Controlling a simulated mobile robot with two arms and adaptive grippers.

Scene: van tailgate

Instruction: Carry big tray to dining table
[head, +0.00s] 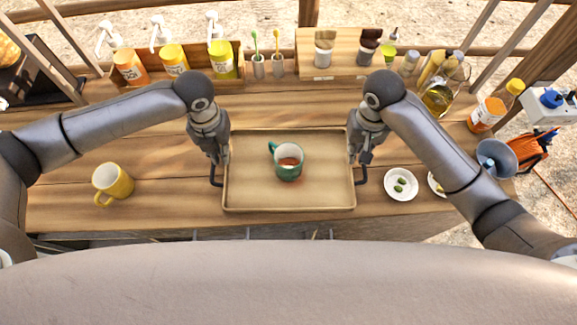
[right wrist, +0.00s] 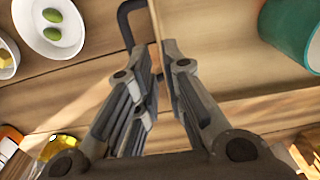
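The big tray (head: 240,199) is a tan rectangular tray with dark handles at its left and right ends, over the front middle of the wooden counter. My right gripper (head: 359,160) is at the right end. In the right wrist view its fingers (right wrist: 158,46) close together at the tray's edge, beside the dark handle. I cannot tell whether the tray touches the counter. The dining table is not identifiable in view.
A yellow mug (head: 113,183) stands left of the tray. A white plate with green olives (head: 401,184) is close to its right. Bottles, a condiment rack (head: 190,74) and a wooden box (head: 318,66) line the back. A glass oil jug (head: 438,99) stands back right.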

